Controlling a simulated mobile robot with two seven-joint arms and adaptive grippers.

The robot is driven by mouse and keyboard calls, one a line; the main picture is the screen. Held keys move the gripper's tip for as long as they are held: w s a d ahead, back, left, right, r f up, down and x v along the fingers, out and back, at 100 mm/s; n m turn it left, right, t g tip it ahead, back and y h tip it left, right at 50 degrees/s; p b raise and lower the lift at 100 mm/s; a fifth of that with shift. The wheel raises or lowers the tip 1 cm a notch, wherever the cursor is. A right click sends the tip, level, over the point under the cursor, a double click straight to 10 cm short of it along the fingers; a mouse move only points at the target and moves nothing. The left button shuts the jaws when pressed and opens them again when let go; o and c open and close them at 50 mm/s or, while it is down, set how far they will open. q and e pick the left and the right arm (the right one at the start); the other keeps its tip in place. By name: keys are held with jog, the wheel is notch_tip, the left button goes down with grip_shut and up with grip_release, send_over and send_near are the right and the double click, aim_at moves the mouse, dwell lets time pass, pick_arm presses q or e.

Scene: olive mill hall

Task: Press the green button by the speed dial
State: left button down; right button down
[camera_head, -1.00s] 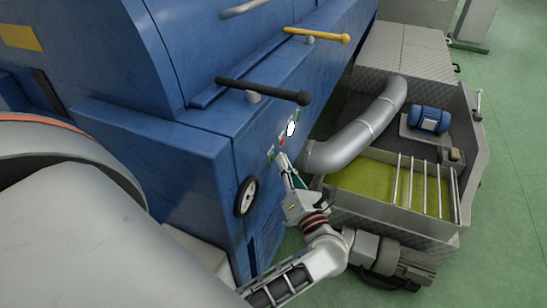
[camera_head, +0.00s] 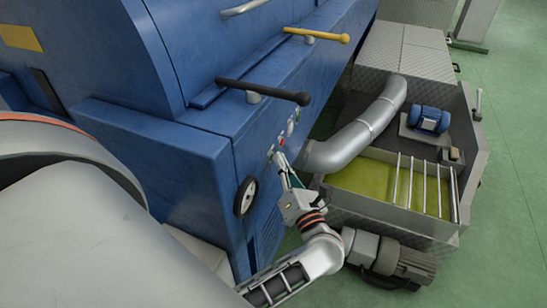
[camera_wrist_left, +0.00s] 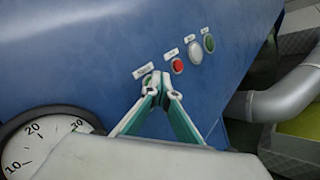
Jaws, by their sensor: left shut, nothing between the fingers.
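The green button (camera_wrist_left: 148,82) by the speed dial sits on the blue machine's front panel, below a small label. It shows in the left wrist view, partly hidden behind my left fingertips. The speed dial (camera_wrist_left: 40,150), a white round face with numbers and a black rim, is at lower left there; in the head view the dial (camera_head: 246,196) is left of the gripper. My left gripper (camera_wrist_left: 161,88) is shut and empty, its tips at the green button; I cannot tell whether they touch it. It also shows in the head view (camera_head: 281,158). My right gripper is not in view.
Beyond the green button are a red button (camera_wrist_left: 178,66), a pale round lamp (camera_wrist_left: 195,53) and another green round piece (camera_wrist_left: 209,43). A black-handled lever (camera_head: 275,93) juts out above the panel. A silver pipe (camera_head: 355,132) and a metal tank (camera_head: 400,222) stand right of my left arm.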

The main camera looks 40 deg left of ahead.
pick_arm(q)
jog(key=shift+d, duration=0.1)
jog(key=shift+w+d, duration=0.2)
jog(key=shift+d, duration=0.45)
jog(key=shift+d+b, duration=0.1)
jog(key=shift+b, duration=0.2)
jog(key=d+b, duration=0.1)
jog(key=d, duration=0.1)
jog(key=w+d+b, duration=0.1)
jog(key=d, duration=0.2)
jog(key=shift+w, duration=0.1)
dwell(0.4)
